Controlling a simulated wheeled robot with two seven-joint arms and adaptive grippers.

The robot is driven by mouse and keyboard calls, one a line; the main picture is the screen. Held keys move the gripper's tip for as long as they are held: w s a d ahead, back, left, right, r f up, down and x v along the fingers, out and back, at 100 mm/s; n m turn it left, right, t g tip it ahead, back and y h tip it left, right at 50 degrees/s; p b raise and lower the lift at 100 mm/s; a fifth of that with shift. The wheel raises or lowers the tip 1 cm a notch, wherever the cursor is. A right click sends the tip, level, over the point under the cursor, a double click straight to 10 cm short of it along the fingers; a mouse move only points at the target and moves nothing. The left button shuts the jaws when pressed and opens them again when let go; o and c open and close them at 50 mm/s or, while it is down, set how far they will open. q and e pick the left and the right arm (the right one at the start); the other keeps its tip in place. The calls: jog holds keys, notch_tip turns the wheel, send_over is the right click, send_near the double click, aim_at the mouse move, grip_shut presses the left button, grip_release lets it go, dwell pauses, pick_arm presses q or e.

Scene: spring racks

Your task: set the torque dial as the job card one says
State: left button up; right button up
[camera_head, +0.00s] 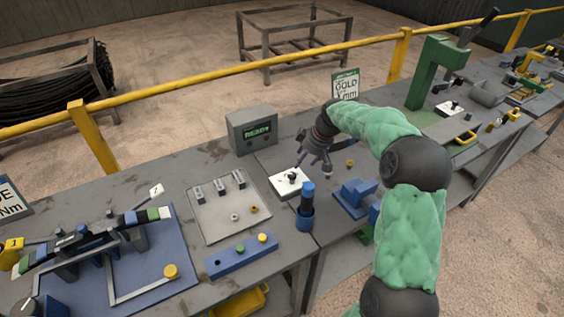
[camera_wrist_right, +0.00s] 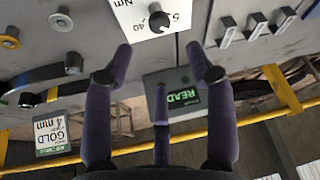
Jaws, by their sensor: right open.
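The torque dial is a dark knob (camera_head: 291,177) on a white plate (camera_head: 282,189) on the bench. In the right wrist view the knob (camera_wrist_right: 159,21) sits at the top, on its white plate (camera_wrist_right: 132,16) printed with "Nm" and "40"; the knob's exact setting is hard to read. My right gripper (camera_head: 313,165) is open and empty, just above and right of the dial in the picture. Its spread fingers (camera_wrist_right: 159,50) show below the dial, apart from it. A card reading "Nm" (camera_head: 10,198) is cut by the left edge. My left gripper is out of view.
A grey box reading "READY" (camera_head: 252,130) stands behind the dial. A "GOLD" "4 mm" card (camera_head: 345,86) stands at the back. A blue cup with a blue-handled tool (camera_head: 306,212) stands in front of the dial. A grey tray (camera_head: 207,222) lies left, a blue fixture (camera_head: 354,197) right.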

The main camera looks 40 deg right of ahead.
aim_at(293, 174)
jog(key=b+x, duration=0.2)
jog(key=x, duration=0.8)
jog(key=shift+w+a+f, duration=0.1)
jog(key=shift+w+f, duration=0.1)
jog(key=shift+f, duration=0.1)
jog(key=c, duration=1.1)
